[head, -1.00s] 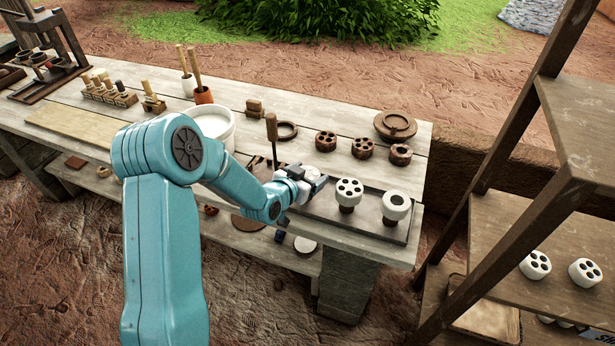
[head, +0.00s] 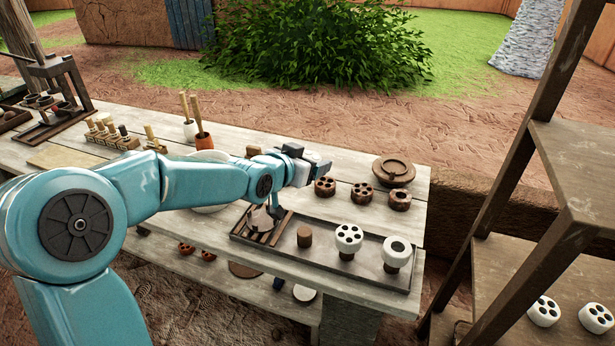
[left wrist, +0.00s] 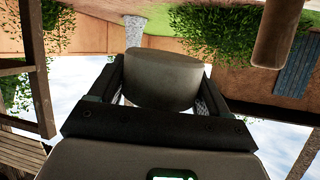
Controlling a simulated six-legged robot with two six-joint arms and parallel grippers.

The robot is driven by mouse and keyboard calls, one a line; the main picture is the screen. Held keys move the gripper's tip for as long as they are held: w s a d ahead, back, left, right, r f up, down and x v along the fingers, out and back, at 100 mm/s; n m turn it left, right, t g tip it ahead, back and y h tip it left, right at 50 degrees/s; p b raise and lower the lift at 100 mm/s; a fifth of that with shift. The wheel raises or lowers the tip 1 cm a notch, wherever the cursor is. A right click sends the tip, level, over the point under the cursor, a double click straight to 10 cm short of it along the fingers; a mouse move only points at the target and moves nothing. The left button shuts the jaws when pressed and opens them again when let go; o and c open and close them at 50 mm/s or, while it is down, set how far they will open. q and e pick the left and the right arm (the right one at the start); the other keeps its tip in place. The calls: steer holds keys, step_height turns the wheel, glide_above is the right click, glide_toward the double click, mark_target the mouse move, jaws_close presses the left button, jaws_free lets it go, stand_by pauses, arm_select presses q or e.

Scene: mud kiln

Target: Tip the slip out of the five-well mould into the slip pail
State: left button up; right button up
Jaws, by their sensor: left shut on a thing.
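My left gripper (head: 308,168) is raised above the back half of the bench. In the left wrist view it is shut on a grey, drum-shaped mould (left wrist: 163,78), held between both fingers (left wrist: 160,92). Its wells and any slip in it are hidden. The wrist view is upside down, with sky below, so the gripper is turned over. In the head view the mould is mostly hidden by the gripper. The white slip pail (head: 211,156) stands behind my left forearm, with only bits of its rim and side showing. My right gripper is out of view.
A dark tray (head: 330,262) holds a bare brown peg (head: 304,236), a white mould with wells (head: 348,237) and a white ring-shaped piece (head: 397,252) on stands. Brown moulds (head: 361,192) sit behind. A wooden shelf (head: 505,280) stands at right.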

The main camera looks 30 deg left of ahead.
mark_target(308, 156)
arm_select(q)
steer(key=shift+r+p, duration=1.45)
steer(key=shift+r, duration=1.25)
steer(key=shift+w+r, duration=0.1)
steer(key=shift+r, duration=0.05)
